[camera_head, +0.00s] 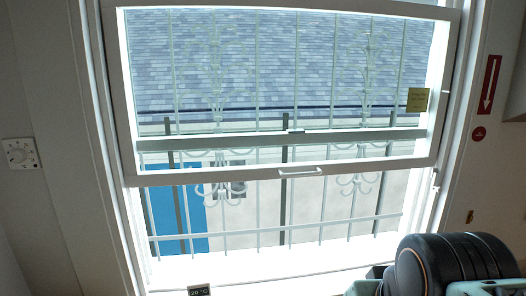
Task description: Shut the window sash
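The window sash (222,175) is a white frame with clear glass, raised so that its bottom rail crosses the middle of the view. A small white handle (300,171) sits on that rail. Below the rail is an open gap down to the bright white sill (275,277). My gripper is not visible; nothing is seen touching the sash or handle. Black and teal parts of my arm show at the bottom right.
A white metal grille (272,229) stands outside. A yellow note (417,100) is on the glass at right. A small display (199,290) sits at the bottom edge. A dial (20,153) is on the left wall and a red arrow sign (489,84) on the right.

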